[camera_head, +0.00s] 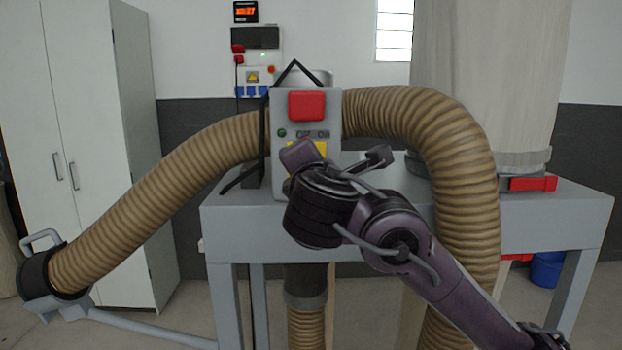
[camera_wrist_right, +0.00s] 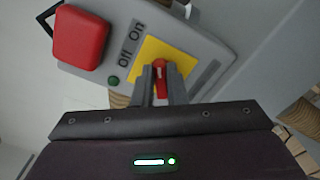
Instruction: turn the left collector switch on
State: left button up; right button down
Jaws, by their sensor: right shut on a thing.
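The collector switch box (camera_head: 276,104) is a grey panel on the front of the grey machine frame, and it also shows in the right wrist view (camera_wrist_right: 205,48). It has a large red button (camera_head: 306,106), a green light (camera_wrist_right: 113,81), the words Off and On, and a yellow plate (camera_wrist_right: 178,53) with a red switch knob (camera_wrist_right: 160,68). My right gripper (camera_wrist_right: 161,80) is at the yellow plate, its two fingers shut on the red knob. In the head view my right arm hides the knob and the fingers. My left gripper is not in view.
A ribbed tan hose (camera_head: 160,195) runs left of the box and another ribbed hose (camera_head: 470,165) curves down close behind my right arm. The machine table (camera_head: 550,215) spans the middle and right. A white cabinet (camera_head: 90,140) stands at left.

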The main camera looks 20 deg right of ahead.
jog(key=shift+f+m+b, duration=0.25)
jog(key=shift+m+b, duration=0.95)
jog(key=shift+m, duration=0.4)
jog(key=shift+f+m+b, duration=0.2)
jog(key=shift+m+b, duration=1)
jog(key=shift+m, duration=0.4)
jog(key=c, duration=1.5)
grip_release()
jog(key=shift+s+d+r, duration=0.1)
jog(key=shift+o, duration=0.2)
jog(key=b+v, duration=0.1)
jog(key=v, duration=0.6)
jog(key=shift+s+b, duration=0.3)
jog(key=shift+s, duration=0.1)
